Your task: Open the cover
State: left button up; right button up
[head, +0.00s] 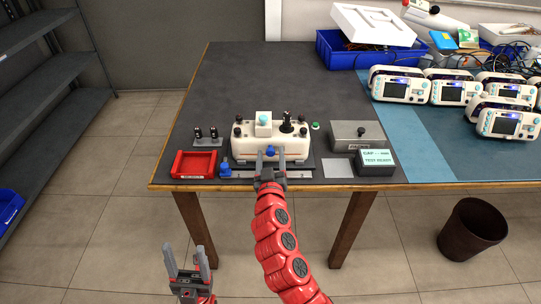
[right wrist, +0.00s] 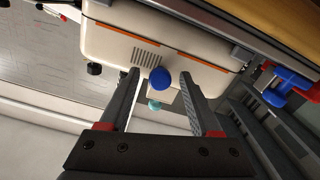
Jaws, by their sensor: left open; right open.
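A white box-shaped fixture (head: 243,150) stands near the front edge of the dark table, with a blue round knob (head: 270,150) on its front. Which part is the cover is not clear. My right gripper (head: 271,162) is at the fixture's front, its fingers open. In the right wrist view the blue knob (right wrist: 160,78) shows between the open fingertips (right wrist: 160,86). No grip on it is visible. The white body (right wrist: 120,45) with orange lines fills the area beyond. My left gripper (head: 187,257) is open and empty, low in front of the table.
A red tray (head: 174,176) and blue clamp (head: 225,170) lie left of the fixture. A grey box (head: 345,135) and a "TEST READY" display (head: 376,163) stand to the right. Several monitors (head: 403,88) and a blue bin (head: 338,60) are further right. The table's back left is clear.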

grip_shut()
dwell(1.4)
